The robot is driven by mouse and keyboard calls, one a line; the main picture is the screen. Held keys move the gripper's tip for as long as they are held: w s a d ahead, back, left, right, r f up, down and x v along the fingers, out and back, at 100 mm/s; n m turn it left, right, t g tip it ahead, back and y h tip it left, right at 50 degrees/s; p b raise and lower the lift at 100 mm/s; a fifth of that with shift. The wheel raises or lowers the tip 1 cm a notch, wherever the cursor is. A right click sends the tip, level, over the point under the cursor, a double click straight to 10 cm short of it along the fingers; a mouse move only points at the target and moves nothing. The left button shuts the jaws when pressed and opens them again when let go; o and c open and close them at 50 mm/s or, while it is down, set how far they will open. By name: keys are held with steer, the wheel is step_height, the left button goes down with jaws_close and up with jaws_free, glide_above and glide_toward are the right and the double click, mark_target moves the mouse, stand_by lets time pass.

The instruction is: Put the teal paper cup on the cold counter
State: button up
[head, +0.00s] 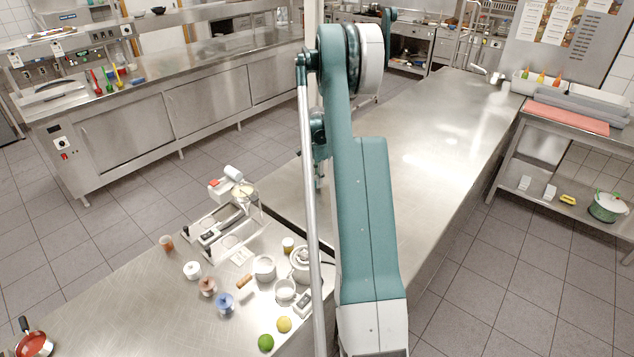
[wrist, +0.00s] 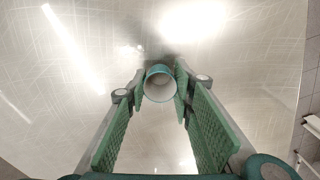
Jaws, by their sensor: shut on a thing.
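The teal paper cup (wrist: 160,86) shows in the wrist view, with a teal outside and a pale inside. Its open mouth faces the camera. My gripper (wrist: 161,82) is shut on it, with one green finger pad on each side. Below the cup is a shiny, scratched steel top (wrist: 60,120); I cannot tell whether the cup touches it. In the head view my arm crosses the middle, and I cannot make out the cup or the fingertips there. A long bare steel counter (head: 440,135) runs behind and right of the arm; no label marks it as the cold counter.
The near counter (head: 120,300) holds jars, a scale (head: 225,222), a lime (head: 266,342) and a lemon (head: 284,324). A red pan (head: 34,344) is at its left. A shelf unit with a red board (head: 568,117) stands right. The long counter's visible top is largely clear.

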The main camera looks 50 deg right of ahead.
steer(key=shift+f, duration=0.55)
steer(key=shift+f, duration=0.2)
steer(key=o, duration=0.9)
steer(key=shift+r, duration=0.1)
step_height(320, 180, up, 12)
steer(key=shift+r, duration=0.1)
stand_by(0.5)
steer(key=shift+a, duration=0.1)
